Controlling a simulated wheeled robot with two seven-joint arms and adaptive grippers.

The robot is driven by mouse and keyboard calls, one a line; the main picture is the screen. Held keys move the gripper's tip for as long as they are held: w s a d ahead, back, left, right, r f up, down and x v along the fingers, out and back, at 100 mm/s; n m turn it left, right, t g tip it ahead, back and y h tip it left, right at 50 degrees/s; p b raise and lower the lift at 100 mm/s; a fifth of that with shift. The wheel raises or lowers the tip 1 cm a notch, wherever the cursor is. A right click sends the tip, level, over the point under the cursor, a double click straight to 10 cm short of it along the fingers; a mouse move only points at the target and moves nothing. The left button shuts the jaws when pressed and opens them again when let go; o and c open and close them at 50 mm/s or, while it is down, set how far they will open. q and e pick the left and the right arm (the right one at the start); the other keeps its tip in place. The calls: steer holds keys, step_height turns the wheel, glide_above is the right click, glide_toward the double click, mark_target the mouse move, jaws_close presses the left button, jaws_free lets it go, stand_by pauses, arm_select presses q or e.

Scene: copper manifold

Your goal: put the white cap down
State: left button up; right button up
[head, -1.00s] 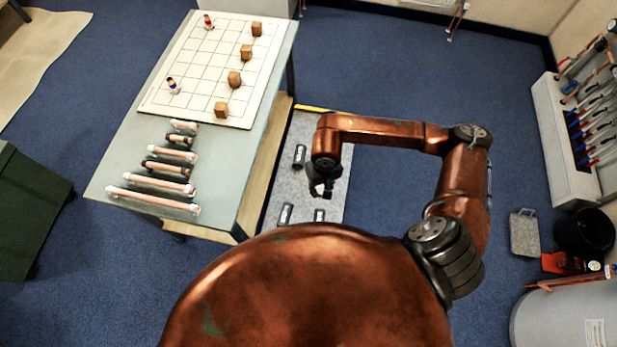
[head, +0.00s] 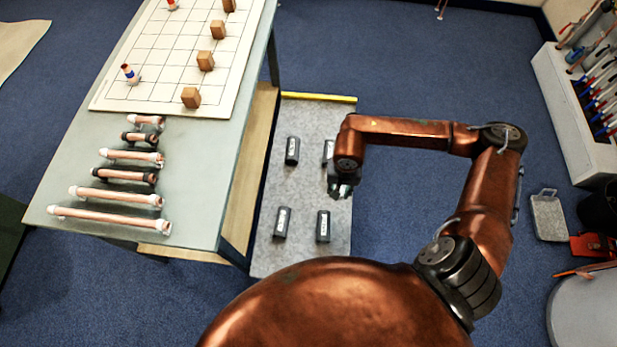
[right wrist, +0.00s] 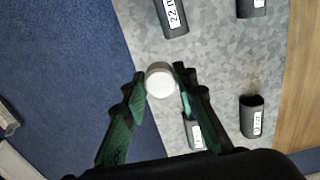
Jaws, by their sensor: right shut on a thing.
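The white cap (right wrist: 160,80) sits between the fingertips of my right gripper (right wrist: 159,88) in the right wrist view, its round white face towards the camera. My right gripper (head: 340,190) is shut on it, above the right part of a grey speckled board (head: 302,185). In the head view the cap is too small to make out. Several black blocks with white labels stand on the board, such as the far left one (head: 292,150) and the near right one (head: 323,226). My left gripper is not in view.
A table (head: 205,190) on the left carries copper pipes (head: 110,197) with white or black ends and a white gridded board (head: 150,95) with wooden blocks and small figures. A tool rack (head: 575,120) stands at the right. Blue floor (head: 400,210) is clear right of the grey board.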

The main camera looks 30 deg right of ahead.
steer(key=w+f+b, duration=0.3)
steer(key=w+f, duration=0.2)
steer(key=w, duration=0.4)
steer(key=b, duration=0.2)
glide_above(317, 180)
steer(key=f, duration=0.2)
steer(key=s+f, duration=0.1)
steer(key=f, duration=0.1)
steer(key=shift+w+f+b, duration=0.3)
steer(key=shift+w+f, duration=0.1)
steer(key=shift+w, duration=0.15)
step_height(317, 180, down, 3)
steer(key=shift+d+r+b, duration=0.1)
steer(key=shift+b, duration=0.55)
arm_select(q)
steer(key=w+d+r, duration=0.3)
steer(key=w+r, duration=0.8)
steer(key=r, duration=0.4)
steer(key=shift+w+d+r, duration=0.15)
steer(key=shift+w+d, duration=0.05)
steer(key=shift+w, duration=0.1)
arm_select(e)
steer(key=shift+f, duration=0.25)
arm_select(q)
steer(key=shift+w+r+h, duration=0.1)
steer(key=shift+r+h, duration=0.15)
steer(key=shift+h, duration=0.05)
arm_select(e)
steer(key=o, duration=0.8)
